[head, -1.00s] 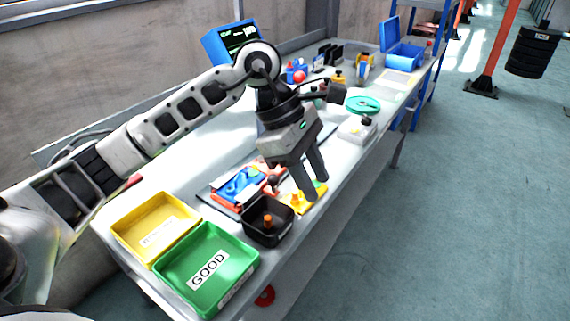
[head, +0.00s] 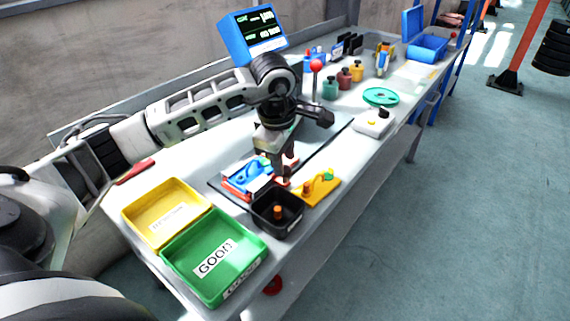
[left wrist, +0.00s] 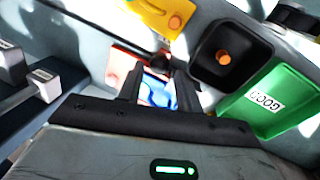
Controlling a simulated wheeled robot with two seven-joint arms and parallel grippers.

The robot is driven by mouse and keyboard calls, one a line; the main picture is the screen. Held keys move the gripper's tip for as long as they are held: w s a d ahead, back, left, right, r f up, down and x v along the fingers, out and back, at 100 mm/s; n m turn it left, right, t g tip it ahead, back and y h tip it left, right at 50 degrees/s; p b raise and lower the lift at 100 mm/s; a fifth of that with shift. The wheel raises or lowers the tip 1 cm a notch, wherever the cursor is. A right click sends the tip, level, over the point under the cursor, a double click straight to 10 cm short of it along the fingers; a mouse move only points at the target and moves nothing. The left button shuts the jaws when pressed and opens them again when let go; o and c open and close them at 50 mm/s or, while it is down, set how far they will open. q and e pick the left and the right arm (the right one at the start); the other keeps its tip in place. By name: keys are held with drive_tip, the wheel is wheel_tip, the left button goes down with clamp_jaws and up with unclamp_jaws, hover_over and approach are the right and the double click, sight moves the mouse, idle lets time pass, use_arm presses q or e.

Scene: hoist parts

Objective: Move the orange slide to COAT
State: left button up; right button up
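A yellow plate (head: 322,190) lies near the table's front edge, with an orange knob (head: 306,188) and a green spot on it. It also shows at the top of the left wrist view (left wrist: 152,14). I take the orange knob as the slide, but no COAT lettering is readable. My left gripper (head: 281,172) points down behind the black bin, left of the yellow plate, over the red-and-blue part (head: 247,176). In the left wrist view its fingers (left wrist: 158,88) are apart, with the blue and white part visible between them. My right gripper is not in view.
A black bin (head: 291,222) holding an orange peg stands in front of the gripper. Green GOOD (head: 252,268) and yellow (head: 128,213) trays lie left. A red-topped post (head: 315,85), several coloured weights and a green ring (head: 381,97) stand farther back.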

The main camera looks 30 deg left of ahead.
use_arm(q)
drive_tip(key=shift+w+f, duration=0.15)
drive_tip(key=shift+f, duration=0.6)
drive_tip(key=shift+w+f, duration=0.15)
drive_tip(key=shift+f, duration=0.55)
drive_tip(key=shift+c, duration=0.3)
